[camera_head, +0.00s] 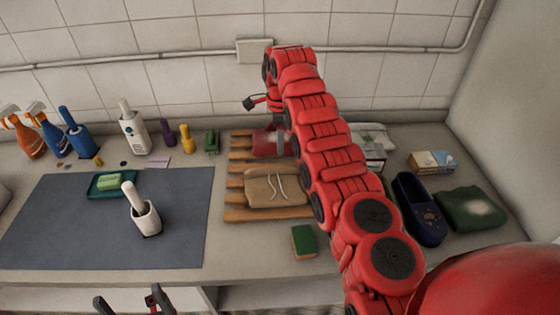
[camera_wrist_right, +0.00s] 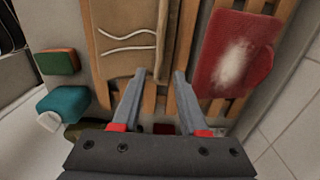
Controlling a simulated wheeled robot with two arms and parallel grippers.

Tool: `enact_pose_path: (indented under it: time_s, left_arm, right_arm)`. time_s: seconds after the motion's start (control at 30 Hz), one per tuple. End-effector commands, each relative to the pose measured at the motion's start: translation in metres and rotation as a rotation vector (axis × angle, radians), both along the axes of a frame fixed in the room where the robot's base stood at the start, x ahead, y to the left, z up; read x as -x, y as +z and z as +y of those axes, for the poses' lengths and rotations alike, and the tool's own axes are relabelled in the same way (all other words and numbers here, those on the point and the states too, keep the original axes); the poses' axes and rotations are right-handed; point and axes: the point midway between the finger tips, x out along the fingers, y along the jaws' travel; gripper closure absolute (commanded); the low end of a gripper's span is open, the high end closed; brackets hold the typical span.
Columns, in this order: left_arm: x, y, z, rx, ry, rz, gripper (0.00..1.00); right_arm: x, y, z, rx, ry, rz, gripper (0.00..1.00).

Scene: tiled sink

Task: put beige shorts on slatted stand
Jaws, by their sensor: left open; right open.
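The beige shorts (camera_head: 275,187), with a white drawstring, lie flat on the wooden slatted stand (camera_head: 236,197). In the right wrist view the shorts (camera_wrist_right: 125,25) lie on the slats of the stand (camera_wrist_right: 188,35), to the left of the open fingers. My right gripper (camera_wrist_right: 160,76) is open and empty above the stand's edge, apart from the shorts. In the head view my right arm hides part of the stand's right side. My left gripper (camera_head: 131,302) is open and empty at the bottom edge, in front of the counter.
A red cloth (camera_wrist_right: 232,50) with a white patch lies on the stand beside the shorts. A green sponge (camera_head: 304,241) lies in front. A blue mat (camera_head: 80,235) with a white brush holder (camera_head: 147,218) is left. A dark blue container (camera_head: 418,208) and green cloth (camera_head: 468,209) are right.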

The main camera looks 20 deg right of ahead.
Motion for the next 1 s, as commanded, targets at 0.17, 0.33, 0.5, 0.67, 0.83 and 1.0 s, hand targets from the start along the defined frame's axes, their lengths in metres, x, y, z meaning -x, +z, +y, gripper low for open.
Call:
enact_pose_path:
  time_s: [0.17, 0.33, 0.5, 0.67, 0.83, 1.0]
  left_arm:
    - [0.000, -0.005, 0.000, 0.000, 0.000, -0.001, 0.00]
    - [0.000, -0.005, 0.000, 0.000, 0.000, -0.001, 0.00]
    - [0.000, -0.005, 0.000, 0.000, 0.000, -0.001, 0.00]
    - [0.000, -0.005, 0.000, 0.000, 0.000, -0.001, 0.00]
    - [0.000, -0.005, 0.000, 0.000, 0.000, -0.001, 0.00]
    - [0.000, 0.003, 0.000, 0.000, 0.000, -0.001, 0.00]
  right_arm:
    - [0.000, 0.025, 0.000, 0.001, 0.000, 0.003, 0.57]
    - [0.000, 0.036, 0.000, 0.002, 0.000, 0.002, 0.57]
    - [0.000, 0.039, 0.000, 0.000, 0.001, 0.001, 0.57]
    - [0.000, 0.039, 0.000, 0.000, 0.001, 0.001, 0.57]
    - [0.000, 0.039, 0.000, 0.000, 0.000, 0.001, 0.57]
    - [0.000, 0.047, 0.000, -0.001, 0.000, 0.002, 0.57]
